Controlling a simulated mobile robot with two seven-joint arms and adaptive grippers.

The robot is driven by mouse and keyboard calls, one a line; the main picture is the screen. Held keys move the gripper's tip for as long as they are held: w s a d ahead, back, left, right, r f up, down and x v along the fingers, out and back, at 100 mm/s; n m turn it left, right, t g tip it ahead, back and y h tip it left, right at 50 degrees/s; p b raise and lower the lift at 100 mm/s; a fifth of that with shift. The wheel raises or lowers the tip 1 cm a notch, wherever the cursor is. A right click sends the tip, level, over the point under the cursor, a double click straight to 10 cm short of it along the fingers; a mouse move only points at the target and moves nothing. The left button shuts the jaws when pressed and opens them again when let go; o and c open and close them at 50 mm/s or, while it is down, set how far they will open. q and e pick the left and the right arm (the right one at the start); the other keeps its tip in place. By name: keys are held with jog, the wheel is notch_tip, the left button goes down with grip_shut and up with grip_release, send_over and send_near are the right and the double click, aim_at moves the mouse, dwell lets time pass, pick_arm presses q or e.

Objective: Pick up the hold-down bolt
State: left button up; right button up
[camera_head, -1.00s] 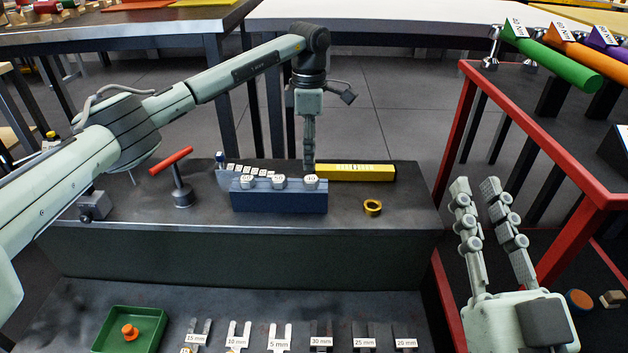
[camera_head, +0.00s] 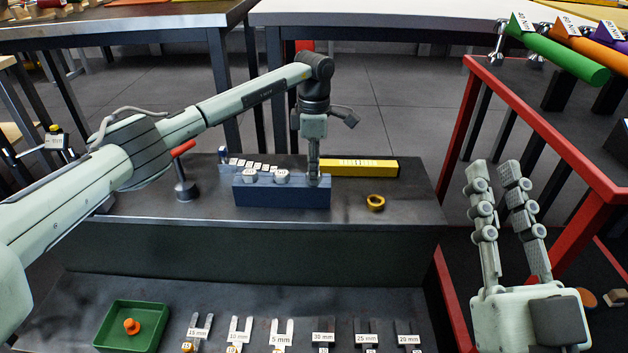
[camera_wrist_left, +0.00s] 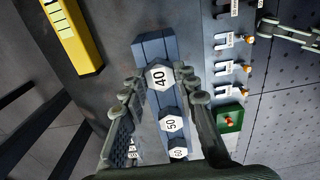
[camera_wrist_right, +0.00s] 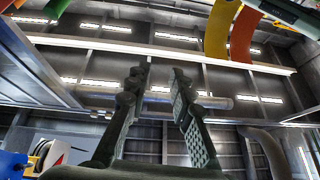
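Several silver hexagonal bolt heads with number labels sit in a row on a blue block (camera_head: 275,197) on the raised dark bench. The bolt marked 50 (camera_head: 281,176) is in the middle. The bolt marked 40 (camera_wrist_left: 159,77) is at the right end, mostly hidden by my fingers in the head view. My left gripper (camera_head: 314,178) points down over that end. In the left wrist view its open fingers (camera_wrist_left: 160,88) stand either side of the 40 head; contact cannot be told. My right gripper (camera_head: 493,170) is open, empty and raised at the right, away from the block.
A red-handled tool (camera_head: 184,180) stands left. A green tray (camera_head: 131,325) and labelled forked shims (camera_head: 281,333) lie in front, lower. A red-framed table (camera_head: 560,140) is right.

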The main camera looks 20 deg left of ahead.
pick_arm(q)
grip_shut()
jog(key=shift+r, duration=0.15)
